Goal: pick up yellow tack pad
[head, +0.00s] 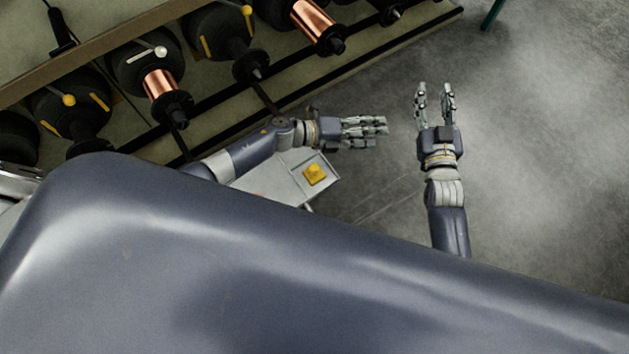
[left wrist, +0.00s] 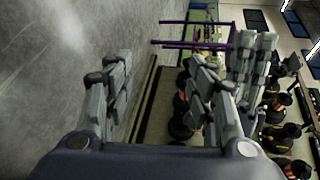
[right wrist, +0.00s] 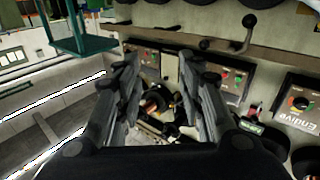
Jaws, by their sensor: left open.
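The yellow tack pad (head: 314,174) is a small square block lying on a light grey flat surface (head: 283,180), near its right end, in the head view. My left gripper (head: 372,131) is beyond the pad and to its right in the head view, pointing right and apart from it. It is open and empty; its spread fingers also show in the left wrist view (left wrist: 165,95). My right gripper (head: 434,92) is farther right, over the floor. Its fingers are apart with nothing between them, also in the right wrist view (right wrist: 165,95). Neither wrist view shows the pad.
A rack (head: 330,78) with several dark and copper spools (head: 160,83) runs along the upper left. Bare concrete floor (head: 540,150) lies open on the right. A purple frame (left wrist: 200,35) shows in the left wrist view, and a green stand (right wrist: 75,35) in the right wrist view.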

